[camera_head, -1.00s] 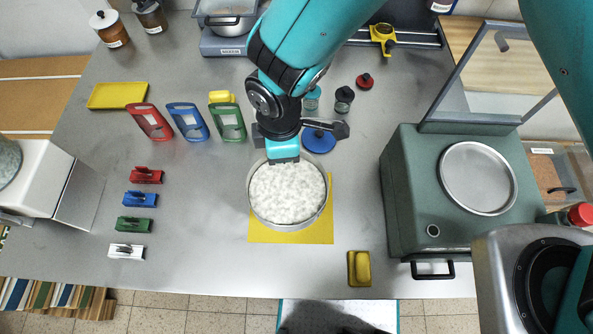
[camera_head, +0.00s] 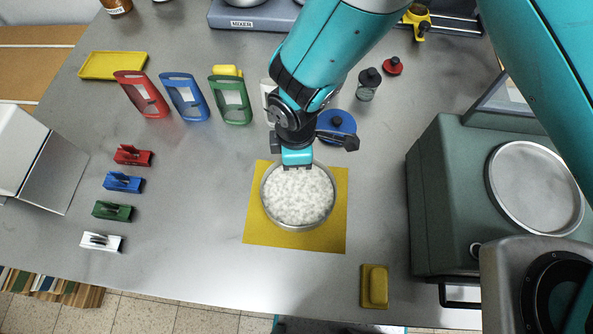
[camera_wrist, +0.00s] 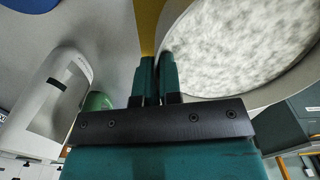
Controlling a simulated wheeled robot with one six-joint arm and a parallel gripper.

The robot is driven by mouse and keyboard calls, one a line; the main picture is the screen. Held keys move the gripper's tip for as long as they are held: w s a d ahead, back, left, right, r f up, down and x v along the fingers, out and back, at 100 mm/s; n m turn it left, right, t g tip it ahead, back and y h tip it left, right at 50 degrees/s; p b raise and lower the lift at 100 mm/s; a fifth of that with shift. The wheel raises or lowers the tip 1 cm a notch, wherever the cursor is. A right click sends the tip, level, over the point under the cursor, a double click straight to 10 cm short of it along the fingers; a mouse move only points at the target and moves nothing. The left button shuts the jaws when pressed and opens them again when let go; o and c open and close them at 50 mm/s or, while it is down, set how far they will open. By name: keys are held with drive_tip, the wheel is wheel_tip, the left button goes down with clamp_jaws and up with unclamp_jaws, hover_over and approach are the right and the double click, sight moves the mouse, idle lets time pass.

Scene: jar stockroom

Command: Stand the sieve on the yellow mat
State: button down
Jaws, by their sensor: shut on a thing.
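The sieve (camera_head: 298,197) is a round metal-rimmed pan full of white grains. It looks level and lies over the yellow mat (camera_head: 262,236), with mat showing around it. I cannot tell whether its base touches the mat. My gripper (camera_head: 297,164) is shut on the sieve's far rim, pointing down. In the wrist view my gripper's two fingers (camera_wrist: 157,78) are close together at the sieve's wall, and the sieve (camera_wrist: 235,45) fills the upper right. A strip of the yellow mat (camera_wrist: 148,22) shows beside it.
A blue lid (camera_head: 338,124) lies just behind my gripper. Red, blue and green frames (camera_head: 230,101) stand at the back left, with several coloured clips (camera_head: 122,182) at left. A yellow block (camera_head: 374,287) lies front right, near a green machine (camera_head: 440,200).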

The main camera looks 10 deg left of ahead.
drive_tip(key=shift+f+b, duration=1.5)
drive_tip(key=shift+f, duration=0.75)
drive_tip(key=shift+f, duration=0.15)
drive_tip(key=c, duration=1.3)
unclamp_jaws()
